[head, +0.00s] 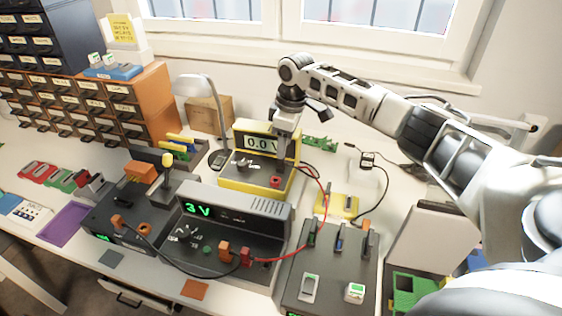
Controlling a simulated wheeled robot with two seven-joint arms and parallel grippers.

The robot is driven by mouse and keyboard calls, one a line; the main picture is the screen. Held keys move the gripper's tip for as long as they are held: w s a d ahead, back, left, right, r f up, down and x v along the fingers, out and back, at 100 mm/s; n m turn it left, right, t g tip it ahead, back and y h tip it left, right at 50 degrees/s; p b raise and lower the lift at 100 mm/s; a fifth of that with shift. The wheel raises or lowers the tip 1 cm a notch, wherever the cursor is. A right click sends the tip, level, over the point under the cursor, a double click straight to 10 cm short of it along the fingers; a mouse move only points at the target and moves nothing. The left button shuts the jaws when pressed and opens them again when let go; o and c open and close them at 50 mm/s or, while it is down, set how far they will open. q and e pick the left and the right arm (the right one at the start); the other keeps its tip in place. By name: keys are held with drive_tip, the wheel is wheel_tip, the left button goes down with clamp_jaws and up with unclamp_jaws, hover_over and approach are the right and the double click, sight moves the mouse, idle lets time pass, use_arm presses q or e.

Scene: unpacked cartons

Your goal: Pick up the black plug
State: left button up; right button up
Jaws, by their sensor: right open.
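The yellow meter (226,184) stands mid-bench, its display reading 0.0 V. A red plug (276,181) sits on its sloping dark front. My right gripper (281,154) points down over the meter's right side, jaws open, partly covering the display. I cannot clearly make out the black plug; the gripper hides part of the meter. A red lead (326,205) and a dark lead run near the meter's right side. My left gripper is not in view.
A grey power supply (262,215) reading 3 V stands in front of the meter. A dark box with switches (323,262) is at front right. A lamp (195,85) and drawer cabinet (150,100) stand behind left. A black adapter (368,160) lies right.

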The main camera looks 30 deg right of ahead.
sight(281, 163)
drive_tip(key=shift+f, duration=0.45)
drive_tip(key=f+b, duration=0.3)
drive_tip(key=f, duration=0.1)
drive_tip(key=shift+w+a, duration=0.2)
drive_tip(key=shift+w, duration=0.15)
drive_tip(key=shift+f+b, duration=0.3)
drive_tip(key=shift+b, duration=0.2)
drive_tip(key=shift+r, duration=0.1)
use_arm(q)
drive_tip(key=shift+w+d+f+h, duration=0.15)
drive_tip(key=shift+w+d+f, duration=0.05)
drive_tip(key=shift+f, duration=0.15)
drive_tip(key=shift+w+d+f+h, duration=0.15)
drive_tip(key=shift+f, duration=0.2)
use_arm(e)
clamp_jaws()
